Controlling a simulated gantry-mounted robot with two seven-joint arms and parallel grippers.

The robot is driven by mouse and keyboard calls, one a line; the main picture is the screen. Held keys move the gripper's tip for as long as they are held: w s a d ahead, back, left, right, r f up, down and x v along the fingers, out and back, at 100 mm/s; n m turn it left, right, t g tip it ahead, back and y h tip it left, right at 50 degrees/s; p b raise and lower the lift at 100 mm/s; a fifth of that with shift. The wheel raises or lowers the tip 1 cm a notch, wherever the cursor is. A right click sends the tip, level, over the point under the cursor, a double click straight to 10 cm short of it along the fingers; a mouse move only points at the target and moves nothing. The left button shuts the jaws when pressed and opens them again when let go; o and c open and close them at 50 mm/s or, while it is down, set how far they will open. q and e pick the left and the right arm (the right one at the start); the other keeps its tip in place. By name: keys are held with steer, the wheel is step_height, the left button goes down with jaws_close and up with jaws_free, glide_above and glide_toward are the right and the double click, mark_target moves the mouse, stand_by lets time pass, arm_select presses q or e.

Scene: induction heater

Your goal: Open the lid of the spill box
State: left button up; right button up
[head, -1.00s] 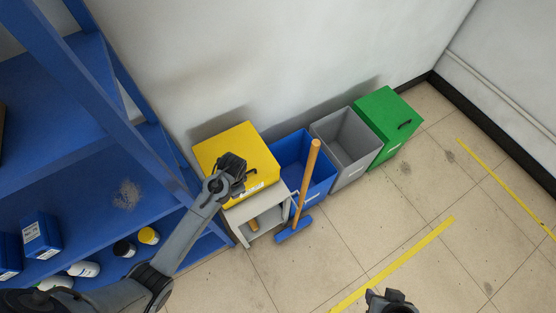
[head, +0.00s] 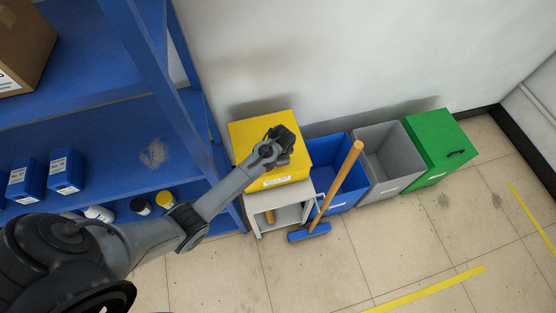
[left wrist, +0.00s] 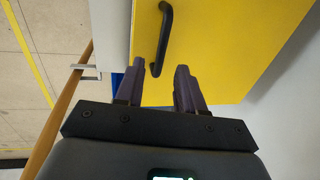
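The spill box is a yellow box (head: 252,131) on a small grey stand (head: 267,201) against the wall, its lid closed. My left gripper (head: 284,150) is over its front right part in the head view and covers the handle area there. In the left wrist view, the yellow surface (left wrist: 235,45) carries a black bar handle (left wrist: 165,35). My left gripper (left wrist: 160,68) is open, and the handle's near end shows between its two fingertips. I cannot tell whether the fingers touch it. My right gripper is not in view.
A broom (head: 345,178) leans just right of the stand, in front of a blue bin (head: 341,198). A grey bin (head: 393,183) and a green box (head: 432,135) stand further right. A blue shelf (head: 75,135) fills the left. The floor in front is clear.

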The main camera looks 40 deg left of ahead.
arm_select(q)
steer(key=shift+w+a+f, duration=0.1)
steer(key=shift+a+f, duration=0.05)
steer(key=shift+f, duration=0.6)
steer(key=shift+a+f, duration=0.1)
steer(key=shift+f, duration=0.6)
steer(key=shift+c, duration=0.5)
jaws_close()
